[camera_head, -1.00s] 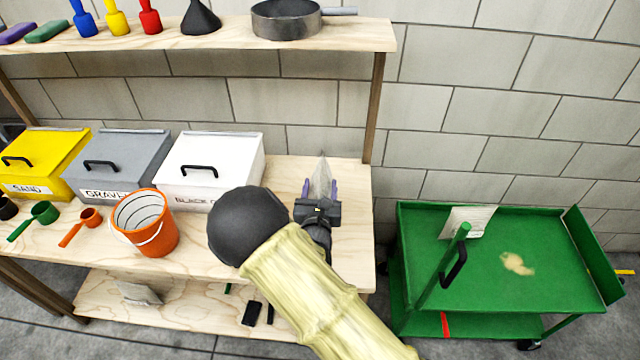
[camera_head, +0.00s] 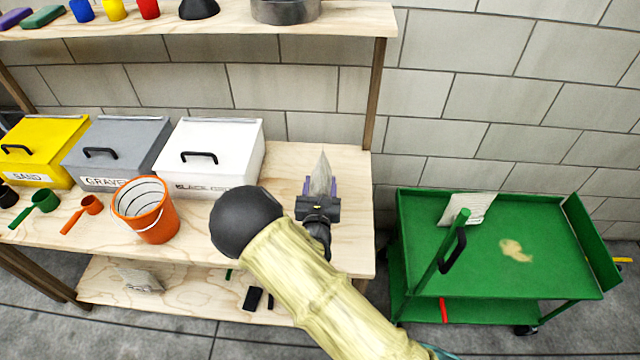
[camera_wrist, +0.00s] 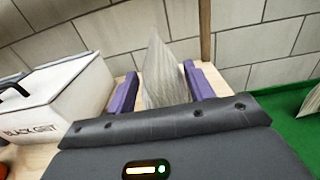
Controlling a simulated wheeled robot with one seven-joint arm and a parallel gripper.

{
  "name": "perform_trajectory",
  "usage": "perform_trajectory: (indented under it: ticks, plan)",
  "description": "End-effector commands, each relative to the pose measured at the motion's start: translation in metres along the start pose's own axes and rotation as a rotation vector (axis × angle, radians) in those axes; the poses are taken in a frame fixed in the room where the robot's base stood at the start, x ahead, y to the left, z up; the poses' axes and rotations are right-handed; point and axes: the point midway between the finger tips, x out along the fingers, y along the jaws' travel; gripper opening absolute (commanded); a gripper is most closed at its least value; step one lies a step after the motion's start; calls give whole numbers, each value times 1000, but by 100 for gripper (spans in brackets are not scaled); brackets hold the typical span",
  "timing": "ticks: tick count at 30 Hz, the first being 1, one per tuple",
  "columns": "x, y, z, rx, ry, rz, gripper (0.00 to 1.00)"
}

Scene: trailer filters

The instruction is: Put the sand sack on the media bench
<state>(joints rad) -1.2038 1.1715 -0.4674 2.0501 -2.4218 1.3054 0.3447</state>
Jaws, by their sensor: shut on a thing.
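My gripper (camera_head: 320,187) is over the right end of the wooden media bench (camera_head: 345,240). Its purple fingers are shut on a pale grey sack (camera_head: 320,174), which stands upright between them. The sack also shows in the wrist view (camera_wrist: 162,75), between both fingers (camera_wrist: 160,88). I cannot read a label on it. I cannot tell whether its bottom edge touches the bench top. My arm hides part of the bench's front edge.
An orange bucket (camera_head: 147,210) and the yellow (camera_head: 45,145), grey (camera_head: 118,150) and white (camera_head: 210,155) bins stand left on the bench. A green cart (camera_head: 550,265) at the right holds another pale sack (camera_head: 466,208). A shelf (camera_head: 350,20) overhangs the back; its post (camera_head: 376,95) is near the sack.

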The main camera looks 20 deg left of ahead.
Motion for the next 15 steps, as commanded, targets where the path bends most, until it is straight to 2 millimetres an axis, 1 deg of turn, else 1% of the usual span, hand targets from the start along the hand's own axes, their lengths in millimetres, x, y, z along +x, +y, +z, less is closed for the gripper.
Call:
perform_trajectory:
  ticks: [1,2,3,5,15]
  plan:
    - [1,0,2,2,-9,-1,0]
    - [0,0,-2,0,1,0,55]
    - [0,0,-2,0,0,0,62]
    - [0,0,-2,0,1,0,74]
    - [0,0,1,0,0,0,74]
